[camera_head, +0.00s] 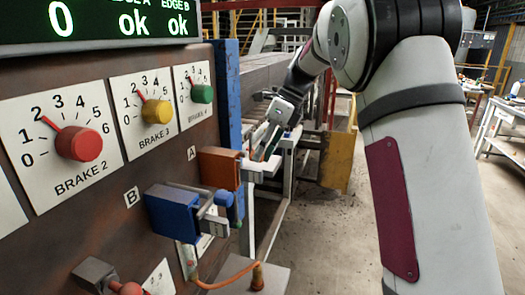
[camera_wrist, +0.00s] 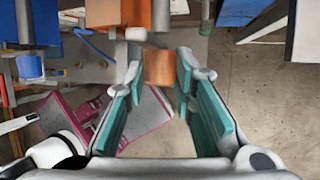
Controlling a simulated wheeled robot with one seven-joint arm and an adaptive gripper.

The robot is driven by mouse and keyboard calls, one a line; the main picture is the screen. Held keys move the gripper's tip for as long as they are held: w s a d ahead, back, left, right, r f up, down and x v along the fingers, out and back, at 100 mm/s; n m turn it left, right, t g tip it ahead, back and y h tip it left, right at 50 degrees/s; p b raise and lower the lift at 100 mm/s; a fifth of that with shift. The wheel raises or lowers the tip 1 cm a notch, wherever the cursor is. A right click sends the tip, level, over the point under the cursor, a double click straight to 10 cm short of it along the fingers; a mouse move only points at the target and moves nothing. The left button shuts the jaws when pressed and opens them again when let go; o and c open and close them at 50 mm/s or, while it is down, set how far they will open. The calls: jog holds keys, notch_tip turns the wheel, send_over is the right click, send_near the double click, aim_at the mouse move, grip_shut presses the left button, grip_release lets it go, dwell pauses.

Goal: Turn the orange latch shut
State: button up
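The orange latch (camera_head: 220,168) is a block on the brown panel, beside the label A. A pale arm or handle (camera_head: 250,170) sticks out from its right side, partly hidden by my gripper. My gripper (camera_head: 265,143) is at the latch's right, close to that handle; in the head view I cannot tell whether they touch. In the wrist view the teal fingers of my gripper (camera_wrist: 158,68) are apart. An orange piece (camera_wrist: 160,70) shows between and beyond them, with a white rounded knob (camera_wrist: 136,34) near the left fingertip. Nothing is clearly gripped.
A blue latch (camera_head: 174,213) with a blue knob, marked B, sits below and left. Red, yellow and green brake dials (camera_head: 80,144) are on the panel. A screen (camera_head: 100,20) reads "0", "ok", "ok". An orange cable (camera_head: 230,279) hangs below. Open floor (camera_head: 330,240) lies right.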

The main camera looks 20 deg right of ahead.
grip_shut()
jog(key=shift+s, duration=0.1)
jog(key=shift+s+a+r+t+h+p, duration=0.2)
jog(key=shift+t+h+p, duration=0.45)
jog(key=shift+p, duration=0.25)
jog(key=shift+s+a+n+t+h+p, duration=0.1)
jog(key=shift+s+n+t+h+p, duration=0.1)
jog(key=shift+t+h+p, duration=0.25)
jog(key=shift+s+a+n+t+h+p, duration=0.1)
jog(key=shift+n+t+h+p, duration=0.1)
jog(key=shift+t+p, duration=0.45)
jog(key=t+p, duration=0.1)
jog(key=t+h+p, duration=0.1)
jog(key=shift+s+a+f+n+t+h+p, duration=0.1)
jog(key=shift+s+f+n+t+h+p, duration=0.05)
jog(key=shift+n+t+h+p, duration=0.2)
jog(key=shift+f+n+t+h+p, duration=0.2)
jog(key=shift+n+t+h+p, duration=0.15)
jog(key=shift+t+h+p, duration=0.6)
jog(key=shift+t, duration=0.35)
